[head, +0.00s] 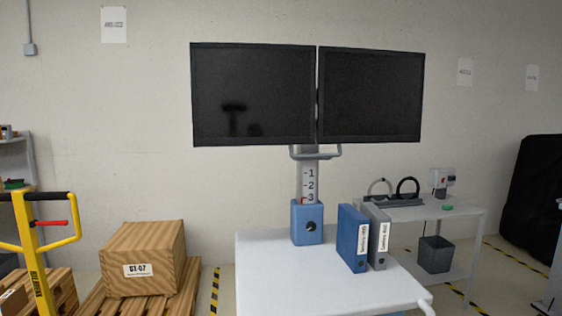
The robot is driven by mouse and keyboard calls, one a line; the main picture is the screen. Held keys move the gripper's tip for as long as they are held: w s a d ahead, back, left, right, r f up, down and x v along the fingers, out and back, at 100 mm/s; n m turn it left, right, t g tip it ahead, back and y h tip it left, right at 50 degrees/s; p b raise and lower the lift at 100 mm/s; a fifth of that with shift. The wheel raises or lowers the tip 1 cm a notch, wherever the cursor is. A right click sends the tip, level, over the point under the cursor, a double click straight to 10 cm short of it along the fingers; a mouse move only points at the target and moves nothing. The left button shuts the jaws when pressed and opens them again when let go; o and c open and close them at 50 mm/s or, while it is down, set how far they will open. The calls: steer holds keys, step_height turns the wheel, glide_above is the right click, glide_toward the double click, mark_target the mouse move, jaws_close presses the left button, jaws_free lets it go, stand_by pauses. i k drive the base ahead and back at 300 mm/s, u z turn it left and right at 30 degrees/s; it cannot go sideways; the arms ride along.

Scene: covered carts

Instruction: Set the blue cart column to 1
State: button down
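The blue cart column stands on a white cart top (275,262) in the head view. Its blue base block (301,228) has a round black knob (311,226) on the front. A grey upright with a scale (310,178) rises from the block, marked 1, 2 and 3 from top to bottom. A small red mark (304,200) sits at the left of the scale's foot, close to the 3. A grey handle bar (316,156) crosses the upright under two dark monitors (253,100). My gripper is not in view.
A blue binder (348,240) and a grey binder (380,243) stand upright right of the column. A side table (432,210) is behind them. A wooden box (145,258) on pallets and a yellow pallet truck (38,240) are at left. The cart top's front left is clear.

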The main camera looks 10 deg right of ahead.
mark_target(307, 169)
steer(key=z, duration=0.25)
steer(key=k, duration=0.2)
steer(key=u, duration=1.45)
steer(key=i, duration=0.8)
steer(key=u, duration=0.45)
steer(key=i, duration=0.85)
steer(key=z, duration=1)
steer(key=i, duration=0.7)
steer(key=z, duration=0.8)
